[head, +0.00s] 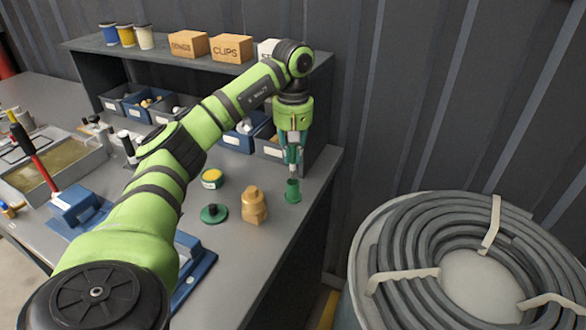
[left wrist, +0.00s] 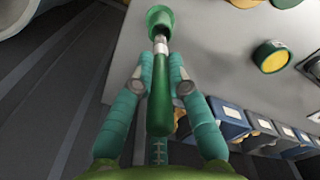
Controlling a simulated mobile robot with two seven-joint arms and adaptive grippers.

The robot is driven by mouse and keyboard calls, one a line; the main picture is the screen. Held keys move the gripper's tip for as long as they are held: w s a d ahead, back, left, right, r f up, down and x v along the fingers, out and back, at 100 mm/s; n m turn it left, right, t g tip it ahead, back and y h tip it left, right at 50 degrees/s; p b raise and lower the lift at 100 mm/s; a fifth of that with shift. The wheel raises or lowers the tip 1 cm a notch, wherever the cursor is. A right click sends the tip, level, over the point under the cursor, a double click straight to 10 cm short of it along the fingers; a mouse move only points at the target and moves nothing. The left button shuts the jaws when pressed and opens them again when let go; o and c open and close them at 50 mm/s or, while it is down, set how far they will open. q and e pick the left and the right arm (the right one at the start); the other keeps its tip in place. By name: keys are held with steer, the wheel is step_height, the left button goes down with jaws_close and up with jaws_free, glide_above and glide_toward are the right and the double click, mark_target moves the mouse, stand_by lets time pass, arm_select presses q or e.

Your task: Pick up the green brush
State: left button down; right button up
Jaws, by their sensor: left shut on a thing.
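The green brush (left wrist: 160,104) has a dark green handle and a pale metal ferrule. My left gripper (left wrist: 161,78) is shut on its handle, with one fingertip on each side. In the head view my left gripper (head: 292,152) points down over the right end of the bench, and the brush is mostly hidden by the fingers. The ferrule end points at a small green cup (head: 292,192), which also shows in the left wrist view (left wrist: 160,20). My right gripper is not in view.
Blue bins and a shelf (head: 165,58) are behind. A coiled hose (head: 440,255) lies on a drum at right.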

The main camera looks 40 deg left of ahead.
arm_select(q)
step_height(320, 180, up, 11)
steer(key=p, duration=0.3)
steer(key=shift+r, duration=0.2)
stand_by(0.6)
